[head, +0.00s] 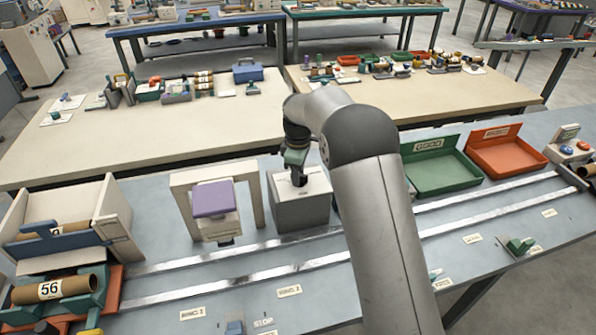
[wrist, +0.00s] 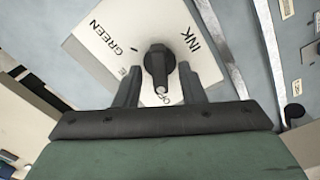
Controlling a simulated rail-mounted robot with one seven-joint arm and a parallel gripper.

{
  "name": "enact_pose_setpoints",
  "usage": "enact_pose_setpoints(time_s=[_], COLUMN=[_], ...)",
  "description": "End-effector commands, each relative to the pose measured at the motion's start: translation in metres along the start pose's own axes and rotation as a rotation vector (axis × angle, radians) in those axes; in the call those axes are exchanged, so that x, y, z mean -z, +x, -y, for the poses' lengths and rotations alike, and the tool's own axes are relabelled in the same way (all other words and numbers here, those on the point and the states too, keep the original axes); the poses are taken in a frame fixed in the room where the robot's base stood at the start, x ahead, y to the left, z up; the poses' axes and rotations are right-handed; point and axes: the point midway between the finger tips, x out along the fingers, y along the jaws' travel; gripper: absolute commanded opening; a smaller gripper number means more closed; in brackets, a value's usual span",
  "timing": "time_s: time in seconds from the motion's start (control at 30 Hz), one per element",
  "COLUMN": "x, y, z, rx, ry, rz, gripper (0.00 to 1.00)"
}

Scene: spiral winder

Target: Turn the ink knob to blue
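The ink box (head: 302,212) is a grey block with a pale top, standing on the bench in the head view. In the wrist view its white plate (wrist: 110,50) reads INK and GREEN, with other lettering partly hidden. The dark ink knob (wrist: 158,62) has a pointer with a pale tip, which points down in the wrist picture, towards a partly covered label. My gripper (wrist: 160,76) is open, with one finger on each side of the knob in the picture. I cannot tell whether either finger touches it. In the head view my gripper (head: 298,172) is just above the box.
A white frame with a purple block (head: 213,199) stands left of the box. Metal rails (head: 290,268) run along the bench in front. A green tray (head: 440,172) and a red tray (head: 505,152) lie to the right. A tube marked 56 (head: 58,287) lies at the left.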

Motion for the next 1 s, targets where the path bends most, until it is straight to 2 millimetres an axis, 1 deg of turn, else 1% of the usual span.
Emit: enact_pose_setpoints(time_s=[0.23, 0.27, 0.3, 0.37, 0.63, 0.77, 1.0], x=[0.0001, 0.0002, 0.0001, 0.0002, 0.0002, 0.0002, 0.0003], y=[0.0009, 0.0009, 0.0008, 0.0007, 0.0007, 0.0009, 0.0014], z=[0.0000, 0.0000, 0.0000, 0.0000, -0.0001, -0.0003, -0.0011], rx=[0.000, 0.000, 0.000, 0.000, 0.000, 0.000, -0.001], ry=[0.000, 0.000, 0.000, -0.001, 0.007, 0.038, 0.174], rz=[0.000, 0.000, 0.000, 0.000, 0.000, 0.000, 0.000], gripper=[0.36, 0.28, 0.17, 0.00, 0.00, 0.00, 0.00])
